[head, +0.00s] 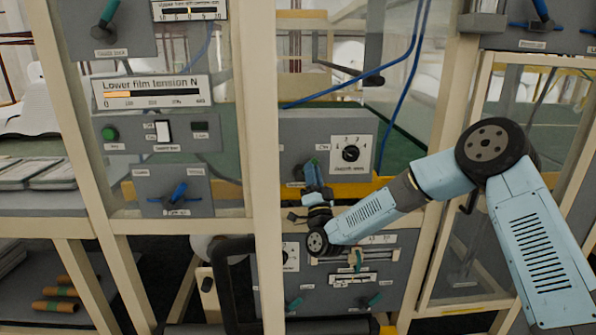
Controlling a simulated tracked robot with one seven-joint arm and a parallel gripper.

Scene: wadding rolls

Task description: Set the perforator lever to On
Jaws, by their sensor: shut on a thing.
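A small lever with a teal-green handle (309,163) sits on the grey middle panel (294,146), left of a numbered dial. A small label (322,147) at its upper right seems to read On, and another label (295,184) at its lower left is too small to read surely. My gripper (313,181) reaches up to this lever from below and is shut on its handle. The fingers and wrist hide the lower part of the lever, so its exact angle is hard to tell.
A black dial (351,153) is close at the right of the lever. A beige post (262,150) stands at the left. Below my wrist is another panel (335,296) with sliders and green levers. Blue cables (345,88) hang above. A blue lever (179,192) is at the left.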

